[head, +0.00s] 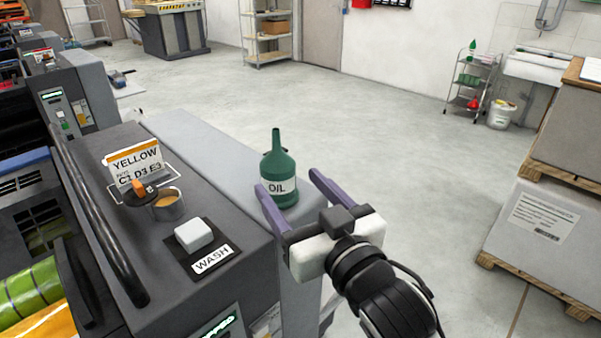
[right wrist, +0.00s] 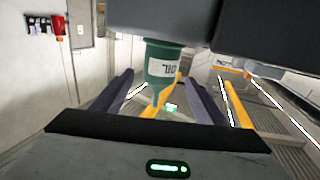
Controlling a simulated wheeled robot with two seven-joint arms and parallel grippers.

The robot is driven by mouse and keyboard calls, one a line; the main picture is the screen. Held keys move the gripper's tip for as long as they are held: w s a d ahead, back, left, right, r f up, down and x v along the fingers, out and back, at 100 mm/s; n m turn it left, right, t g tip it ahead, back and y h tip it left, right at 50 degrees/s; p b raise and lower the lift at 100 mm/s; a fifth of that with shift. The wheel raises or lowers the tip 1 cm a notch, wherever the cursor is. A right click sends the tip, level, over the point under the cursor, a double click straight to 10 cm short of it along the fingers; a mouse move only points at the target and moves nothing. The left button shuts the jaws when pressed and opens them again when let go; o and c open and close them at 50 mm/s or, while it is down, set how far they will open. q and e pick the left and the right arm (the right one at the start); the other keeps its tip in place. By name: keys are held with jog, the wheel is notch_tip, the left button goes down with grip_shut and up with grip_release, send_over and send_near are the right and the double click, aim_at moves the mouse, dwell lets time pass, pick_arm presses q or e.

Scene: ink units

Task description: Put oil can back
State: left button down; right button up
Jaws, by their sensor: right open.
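The oil can (head: 279,168) is a dark green bottle with a narrow spout and a white OIL label. It stands upright on the light grey ledge (head: 215,150) along the press side. My right gripper (head: 287,181) is open, its two purple fingers pointing at the can, the left fingertip overlapping the can's label edge and the right one to its right. In the right wrist view the can (right wrist: 165,62) appears upside down, in the gap between the open fingers (right wrist: 160,76). Whether the fingers reach alongside it is unclear. My left gripper is not in view.
A wire trolley (head: 470,88) with green and red items stands by the sink. Wrapped pallets (head: 535,225) stand right. The floor between is clear.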

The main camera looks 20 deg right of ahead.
jog(key=shift+s+p, duration=0.45)
jog(key=shift+s, duration=0.65)
dwell(0.6)
